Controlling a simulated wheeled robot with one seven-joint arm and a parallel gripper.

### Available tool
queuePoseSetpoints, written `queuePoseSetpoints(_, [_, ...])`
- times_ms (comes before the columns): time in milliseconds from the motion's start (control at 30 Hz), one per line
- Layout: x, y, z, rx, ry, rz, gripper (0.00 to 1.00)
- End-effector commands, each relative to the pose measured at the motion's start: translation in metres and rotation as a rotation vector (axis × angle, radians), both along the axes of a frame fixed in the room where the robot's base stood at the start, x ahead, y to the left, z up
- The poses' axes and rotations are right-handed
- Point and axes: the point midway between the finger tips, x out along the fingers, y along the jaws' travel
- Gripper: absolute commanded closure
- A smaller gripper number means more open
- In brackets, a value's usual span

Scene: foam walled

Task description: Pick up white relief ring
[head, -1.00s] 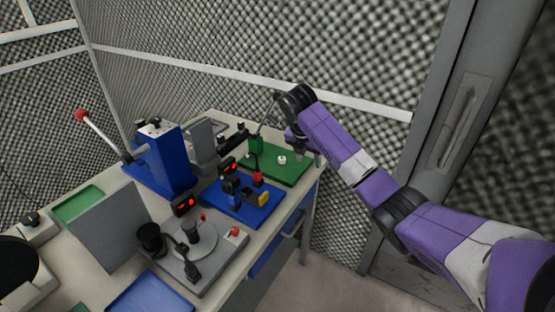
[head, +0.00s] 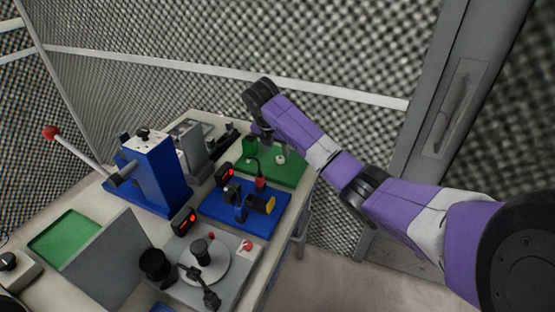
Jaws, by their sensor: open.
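A small white ring-like piece (head: 280,159), likely the white relief ring, sits on the green base plate (head: 291,174) at the far right end of the bench. It is too small to make out any relief on it. My gripper (head: 266,141) hangs down from the end of my purple arm, over the back part of the green plate. It is above and slightly left of the white piece and apart from it. My gripper is small and partly hidden by the arm, open, with nothing seen in it.
A blue fixture plate (head: 230,216) with a yellow-ended part and a red-topped part stands in front of the green plate. A blue press (head: 160,175) with a red-knobbed lever is at left. A grey turntable unit (head: 222,280) is nearest. A foam wall rises behind the bench.

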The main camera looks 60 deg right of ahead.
Motion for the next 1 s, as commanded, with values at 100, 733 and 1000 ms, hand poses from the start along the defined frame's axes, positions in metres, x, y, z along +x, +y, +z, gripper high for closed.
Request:
queuePoseSetpoints(100, [0.0, -0.005, -0.01, 0.001, 0.002, -0.001, 0.51])
queuePoseSetpoints(733, [0.002, -0.023, -0.051, -0.001, -0.001, 0.001, 0.55])
queuePoseSetpoints(1000, [0.002, -0.023, -0.051, -0.001, 0.0, 0.001, 1.0])
